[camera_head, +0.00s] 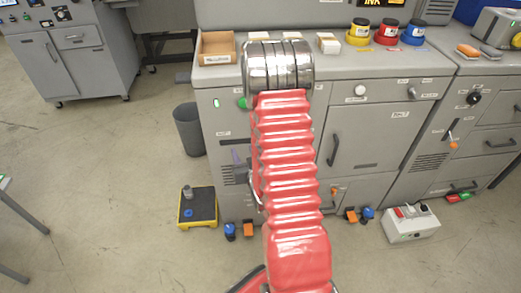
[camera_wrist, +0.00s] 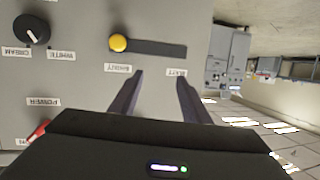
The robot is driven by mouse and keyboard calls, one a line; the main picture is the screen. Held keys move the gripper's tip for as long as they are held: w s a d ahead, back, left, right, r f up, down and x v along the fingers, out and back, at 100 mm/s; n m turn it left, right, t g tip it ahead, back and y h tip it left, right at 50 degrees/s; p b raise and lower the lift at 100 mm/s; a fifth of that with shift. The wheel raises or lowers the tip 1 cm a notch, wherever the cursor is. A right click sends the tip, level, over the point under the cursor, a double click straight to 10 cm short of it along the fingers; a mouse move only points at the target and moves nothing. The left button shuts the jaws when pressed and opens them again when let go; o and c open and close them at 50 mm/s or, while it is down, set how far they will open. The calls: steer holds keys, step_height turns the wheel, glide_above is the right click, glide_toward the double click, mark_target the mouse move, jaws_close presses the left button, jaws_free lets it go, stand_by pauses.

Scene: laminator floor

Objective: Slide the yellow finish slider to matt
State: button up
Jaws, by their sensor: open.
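In the wrist view, the picture of the panel is upside down. The yellow finish slider (camera_wrist: 118,42) is a round knob at the left end of a dark horizontal slot (camera_wrist: 160,48). A matt label (camera_wrist: 176,72) lies below the slot's right end. Another label (camera_wrist: 118,69), too blurred to read surely, lies below the knob. My gripper (camera_wrist: 160,77) is open and empty, its two dark fingers pointing at the panel below the slot. The knob is outside the fingers, up and left of the left fingertip. In the head view my red arm hides the gripper and slider.
A black dial (camera_wrist: 31,30) between cream and white labels is left of the slider. A red power switch (camera_wrist: 38,131) is at lower left.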

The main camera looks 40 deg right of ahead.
steer(key=s+d+f+m+t+h, duration=0.1)
steer(key=s+d+f+m+h, duration=0.1)
steer(key=s+f, duration=0.4)
steer(key=s+m+h, duration=0.1)
steer(key=s, duration=0.3)
steer(key=shift+d+f+t, duration=0.15)
steer(key=shift+d+t, duration=0.15)
steer(key=shift+d, duration=0.05)
steer(key=shift+w, duration=0.1)
steer(key=x, duration=1.3)
steer(key=shift+w+d, duration=0.25)
steer(key=shift+d, duration=0.1)
jaws_close()
